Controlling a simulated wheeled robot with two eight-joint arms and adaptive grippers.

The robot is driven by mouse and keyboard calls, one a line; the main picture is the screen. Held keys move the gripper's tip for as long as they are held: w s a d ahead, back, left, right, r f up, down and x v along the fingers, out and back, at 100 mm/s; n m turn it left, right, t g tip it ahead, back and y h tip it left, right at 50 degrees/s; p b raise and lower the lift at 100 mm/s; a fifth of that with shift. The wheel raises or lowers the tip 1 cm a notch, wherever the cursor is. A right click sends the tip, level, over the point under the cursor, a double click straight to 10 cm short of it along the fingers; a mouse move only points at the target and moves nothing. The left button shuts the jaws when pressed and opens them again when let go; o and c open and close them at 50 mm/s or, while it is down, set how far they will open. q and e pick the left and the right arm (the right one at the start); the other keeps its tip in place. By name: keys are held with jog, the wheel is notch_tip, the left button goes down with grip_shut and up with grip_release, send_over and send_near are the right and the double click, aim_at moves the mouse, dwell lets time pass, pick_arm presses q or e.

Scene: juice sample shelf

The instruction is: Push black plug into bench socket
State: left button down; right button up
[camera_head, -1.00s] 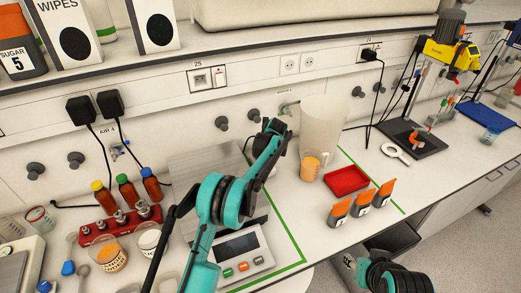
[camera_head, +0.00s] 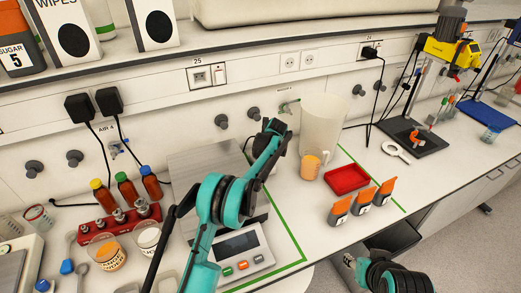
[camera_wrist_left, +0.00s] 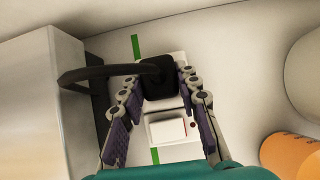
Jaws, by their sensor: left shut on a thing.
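My left gripper (camera_wrist_left: 161,80) is shut on the black plug (camera_wrist_left: 158,76), with one finger on each side of it. A thick black cable runs from the plug to the left. The plug is over the upper part of the white bench socket plate (camera_wrist_left: 181,128), and its lower part with a pale switch and a small red dot shows below. I cannot tell whether the pins are in the socket. In the head view my left gripper (camera_head: 274,127) is largely hidden by its own wrist, and the plug cannot be made out.
A pale box-shaped body (camera_wrist_left: 40,100) stands left of the plug in the wrist view. A large clear beaker (camera_head: 321,125) and a small orange juice beaker (camera_head: 310,168) stand to the right. A red tray (camera_head: 347,179) and a scale (camera_head: 240,257) are nearby.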

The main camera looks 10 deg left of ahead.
pick_arm(q)
jog(key=shift+f+b, duration=0.6)
jog(key=shift+f, duration=0.05)
dwell(0.6)
jog(key=shift+s, duration=0.1)
jog(key=c, duration=1.4)
grip_release()
jog(key=o, duration=0.4)
jog(key=shift+f, duration=0.1)
